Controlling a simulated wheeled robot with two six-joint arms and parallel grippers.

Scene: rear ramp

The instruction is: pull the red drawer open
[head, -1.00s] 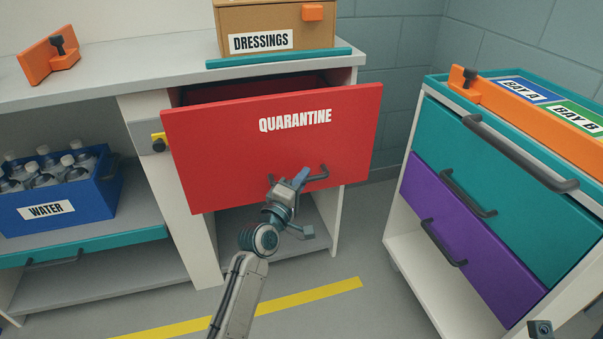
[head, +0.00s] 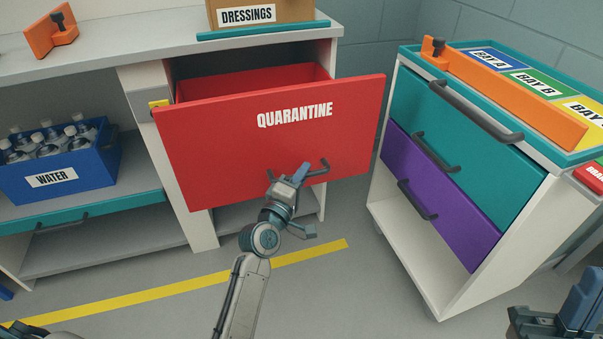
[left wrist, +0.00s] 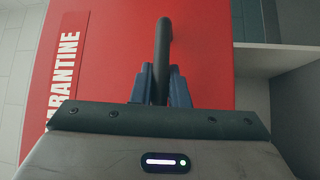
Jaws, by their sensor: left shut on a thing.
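The red drawer (head: 230,150), labelled QUARANTINE, stands pulled out of the grey-white counter. Its red inner walls show behind the front panel; the drawer floor is hidden. Its dark bar handle (head: 324,167) is low on the right of the front. My left gripper (head: 300,175) is at this handle. In the left wrist view, the blue fingers of my left gripper (left wrist: 160,85) are shut on the handle (left wrist: 162,45), one on each side. My right gripper (head: 560,315) is partly in view at the lower right, away from the drawer; its jaw opening is unclear.
A cart with teal and purple drawers (head: 450,200) stands close on the right. A DRESSINGS box (head: 285,10) is on the counter (head: 140,45). A blue WATER crate (head: 85,170) of bottles is on the left shelf. The floor with a yellow line (head: 200,287) is clear in front.

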